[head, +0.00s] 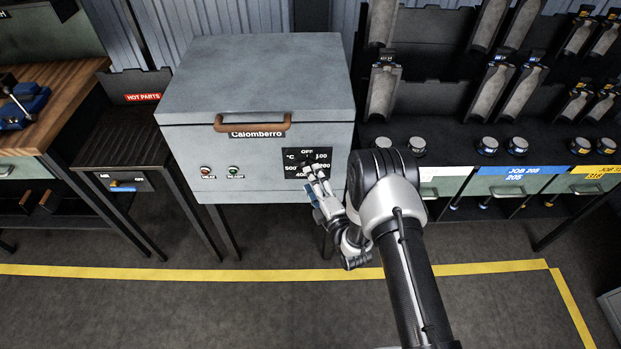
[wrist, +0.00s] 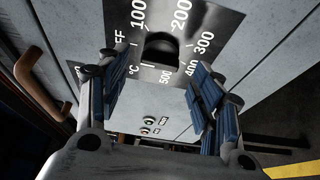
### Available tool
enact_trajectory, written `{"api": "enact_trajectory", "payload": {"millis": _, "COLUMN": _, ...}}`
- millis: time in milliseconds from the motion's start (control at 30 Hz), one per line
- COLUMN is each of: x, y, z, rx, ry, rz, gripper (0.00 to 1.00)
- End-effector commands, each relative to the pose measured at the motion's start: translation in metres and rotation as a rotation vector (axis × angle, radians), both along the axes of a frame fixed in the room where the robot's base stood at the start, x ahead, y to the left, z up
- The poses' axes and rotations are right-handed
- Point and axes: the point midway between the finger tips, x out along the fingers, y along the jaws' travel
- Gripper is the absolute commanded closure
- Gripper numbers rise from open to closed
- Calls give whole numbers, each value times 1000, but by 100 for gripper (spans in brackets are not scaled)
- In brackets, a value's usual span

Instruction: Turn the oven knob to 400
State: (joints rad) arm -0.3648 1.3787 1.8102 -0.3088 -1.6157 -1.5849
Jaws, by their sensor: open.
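The grey oven (head: 255,85) stands ahead in the head view, with a black dial plate (head: 291,165) on its front at the lower right. In the wrist view the dial plate (wrist: 225,22) carries OFF, 100, 200, 300, 400 and 500 around a dark knob (wrist: 162,48). I cannot tell which number the knob points at. My gripper (head: 318,184) is in front of the plate and partly hides it and the knob in the head view. In the wrist view my gripper (wrist: 160,78) is open, its blue-padded fingers apart, with the knob just beyond the gap.
Two small buttons (head: 219,171) sit left of the dial plate. A brown handle (head: 252,124) crosses the oven's upper front. A rack of moulds (head: 480,85) stands at the right, and a dark table (head: 120,140) marked HOT PARTS at the left. The floor in front is clear.

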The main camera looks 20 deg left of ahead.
Motion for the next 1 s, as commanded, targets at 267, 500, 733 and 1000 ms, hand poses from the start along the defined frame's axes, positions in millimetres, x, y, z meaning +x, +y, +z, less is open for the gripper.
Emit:
{"api": "enact_trajectory", "payload": {"millis": 267, "x": 20, "y": 16, "z": 0, "rx": 1, "ry": -1, "rz": 0, "gripper": 40}}
{"api": "enact_trajectory", "payload": {"millis": 500, "x": 21, "y": 16, "z": 0, "rx": 0, "ry": 0, "rz": -1, "gripper": 40}}
{"api": "enact_trajectory", "payload": {"millis": 733, "x": 21, "y": 16, "z": 0, "rx": 0, "ry": 0, "rz": -1, "gripper": 53}}
{"api": "enact_trajectory", "payload": {"millis": 1000, "x": 21, "y": 16, "z": 0, "rx": 0, "ry": 0, "rz": -1, "gripper": 71}}
